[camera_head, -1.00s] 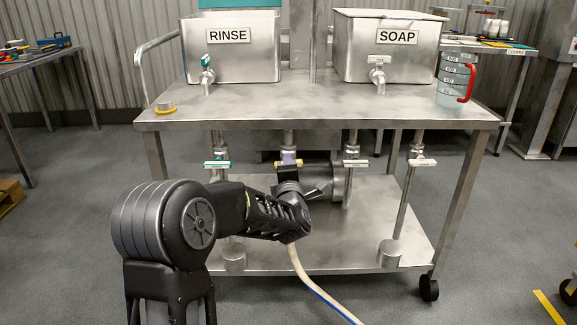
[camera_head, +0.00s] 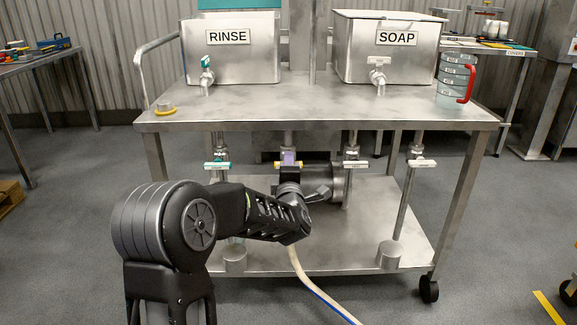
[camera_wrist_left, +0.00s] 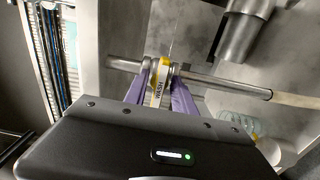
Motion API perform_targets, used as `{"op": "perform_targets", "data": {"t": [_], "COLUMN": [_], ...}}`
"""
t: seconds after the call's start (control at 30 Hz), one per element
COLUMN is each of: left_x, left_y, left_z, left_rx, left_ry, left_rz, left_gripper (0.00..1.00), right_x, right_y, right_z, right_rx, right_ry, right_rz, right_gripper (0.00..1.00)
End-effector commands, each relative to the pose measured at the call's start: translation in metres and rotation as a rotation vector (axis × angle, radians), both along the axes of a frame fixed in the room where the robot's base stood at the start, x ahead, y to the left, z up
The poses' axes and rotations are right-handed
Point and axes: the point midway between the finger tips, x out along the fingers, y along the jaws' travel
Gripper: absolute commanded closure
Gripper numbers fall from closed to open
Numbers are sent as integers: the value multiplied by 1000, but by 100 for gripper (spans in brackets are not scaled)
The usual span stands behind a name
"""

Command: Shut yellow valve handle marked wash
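The yellow valve handle marked WASH (camera_wrist_left: 158,90) is on a metal pipe (camera_wrist_left: 220,82) in the left wrist view. In the head view the yellow handle (camera_head: 277,164) sits under the tabletop and lies crosswise to its upright pipe, its middle partly covered by my gripper. My left gripper (camera_wrist_left: 162,70) has purple fingers, one on each side of the handle. Gaps show between the fingers and the handle, so it looks open around it. The gripper also shows in the head view (camera_head: 289,158), mostly end on. My right gripper is not in view.
A green handle (camera_head: 217,165) is left of the yellow one, and white handles (camera_head: 356,163) are to its right. The steel table (camera_head: 330,108) is above, with RINSE (camera_head: 229,60) and SOAP (camera_head: 387,55) tanks. A hose (camera_head: 310,280) runs below.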

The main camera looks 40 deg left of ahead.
Motion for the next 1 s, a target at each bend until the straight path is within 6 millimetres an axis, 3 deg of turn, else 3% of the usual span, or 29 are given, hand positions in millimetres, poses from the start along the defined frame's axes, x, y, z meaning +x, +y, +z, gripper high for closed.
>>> {"op": "perform_targets", "data": {"t": [0.37,0.8,1.0], "left_x": [-4,-55,-63], "left_y": [-3,-42,-48], "left_z": [1,2,0], "left_rx": [-2,-2,-1], "left_ry": [-1,-1,-1], "left_rz": [0,0,0], "left_gripper": [67,67,67], "right_x": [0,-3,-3], "right_y": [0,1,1], "right_z": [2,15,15], "right_rx": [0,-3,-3], "right_ry": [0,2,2], "right_rz": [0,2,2], "right_gripper": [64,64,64]}}
